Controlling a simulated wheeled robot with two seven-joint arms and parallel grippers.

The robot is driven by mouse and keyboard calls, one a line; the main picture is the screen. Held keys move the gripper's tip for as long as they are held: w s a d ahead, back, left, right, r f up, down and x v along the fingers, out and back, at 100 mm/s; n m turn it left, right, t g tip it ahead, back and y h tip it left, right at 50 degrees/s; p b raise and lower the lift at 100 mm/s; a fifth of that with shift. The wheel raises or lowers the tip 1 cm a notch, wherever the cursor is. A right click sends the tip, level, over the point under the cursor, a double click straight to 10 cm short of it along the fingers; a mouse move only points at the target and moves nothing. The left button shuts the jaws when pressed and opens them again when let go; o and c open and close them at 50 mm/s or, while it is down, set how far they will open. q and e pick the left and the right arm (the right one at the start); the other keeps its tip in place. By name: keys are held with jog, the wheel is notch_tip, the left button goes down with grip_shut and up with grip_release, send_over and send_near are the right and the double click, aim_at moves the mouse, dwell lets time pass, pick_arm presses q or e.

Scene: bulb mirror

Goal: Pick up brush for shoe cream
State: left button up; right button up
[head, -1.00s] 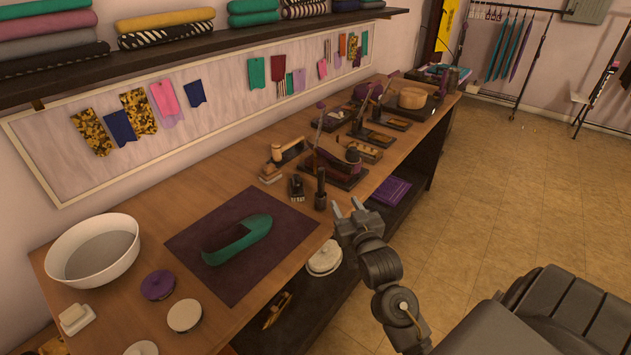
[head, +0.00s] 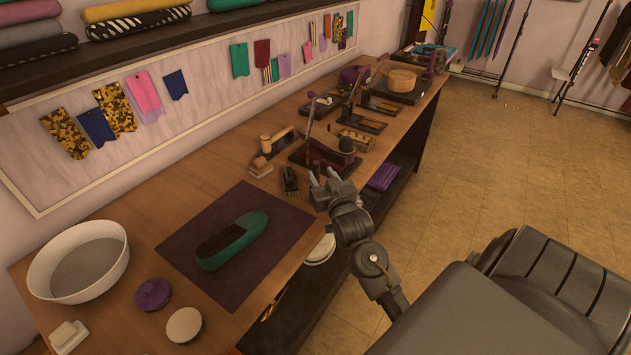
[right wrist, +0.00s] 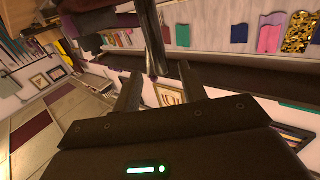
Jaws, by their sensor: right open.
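My right gripper (head: 322,179) is open at the front edge of the workbench, beside the small tools. In the right wrist view, a slim dark upright tool (right wrist: 153,38) with a purplish tip shows beyond and between my open fingers (right wrist: 158,92); I cannot tell whether it is the cream brush. In the head view my gripper mostly hides that spot. A small dark brush (head: 290,181) lies on the bench just left of my gripper. A light wooden brush (head: 261,167) lies further left. My left gripper is not in view.
A green shoe (head: 232,240) lies on a dark purple mat (head: 205,215). A white basin (head: 78,262), a purple lid (head: 153,294) and a pale lid (head: 184,325) stand at the left. Tool stands crowd the bench behind my gripper.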

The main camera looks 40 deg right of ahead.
aim_at(317, 168)
jog(key=shift+r, duration=0.1)
jog(key=p+x, duration=0.2)
jog(key=x, duration=0.2)
jog(key=shift+w+d, duration=0.1)
jog(key=shift+w, duration=0.15)
jog(key=shift+w+d, duration=0.1)
jog(key=shift+w, duration=0.15)
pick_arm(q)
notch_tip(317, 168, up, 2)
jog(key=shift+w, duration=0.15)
pick_arm(e)
jog(key=shift+c, duration=0.3)
grip_shut()
